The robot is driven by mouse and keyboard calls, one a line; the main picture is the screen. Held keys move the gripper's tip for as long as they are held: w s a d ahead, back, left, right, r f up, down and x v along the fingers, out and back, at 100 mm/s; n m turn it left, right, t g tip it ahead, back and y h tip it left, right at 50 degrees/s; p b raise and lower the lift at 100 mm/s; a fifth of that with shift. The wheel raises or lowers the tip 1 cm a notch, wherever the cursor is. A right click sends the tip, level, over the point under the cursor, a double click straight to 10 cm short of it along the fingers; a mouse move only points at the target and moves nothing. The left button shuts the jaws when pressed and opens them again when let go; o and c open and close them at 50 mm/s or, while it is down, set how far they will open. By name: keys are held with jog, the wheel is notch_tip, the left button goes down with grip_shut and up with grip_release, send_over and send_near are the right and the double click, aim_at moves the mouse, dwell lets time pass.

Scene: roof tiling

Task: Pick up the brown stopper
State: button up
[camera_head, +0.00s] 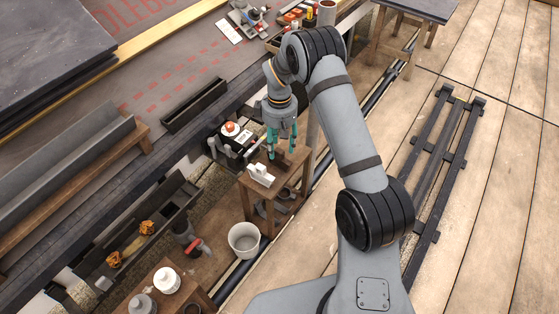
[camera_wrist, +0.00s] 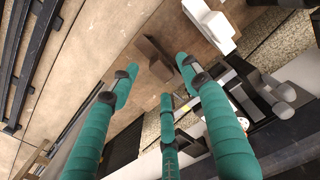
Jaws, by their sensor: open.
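The brown stopper (camera_wrist: 154,58) is a small stepped block on the small wooden table (camera_head: 247,187). In the wrist view it lies just beyond my fingertips, toward the top. My gripper (camera_wrist: 158,80) has three teal fingers spread apart, with nothing between them. In the head view my gripper (camera_head: 281,150) points down over the table, and its fingers partly hide the stopper. A white stepped block (camera_head: 261,174) sits on the same table to the lower left of the fingers; it also shows in the wrist view (camera_wrist: 210,24).
A dark device with an orange-topped white part (camera_head: 231,129) stands close to the left of the gripper. A white bucket (camera_head: 244,240) is below the table. A long dark trough (camera_head: 195,104) lies on the roof at left. Wooden planks at right hold a dark rack (camera_head: 440,170).

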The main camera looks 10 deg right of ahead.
aim_at(279, 158)
jog(key=f+b, duration=0.1)
jog(key=f, duration=0.2)
jog(key=shift+s+f, duration=0.2)
jog(key=c, duration=0.4)
jog(key=c, duration=0.7)
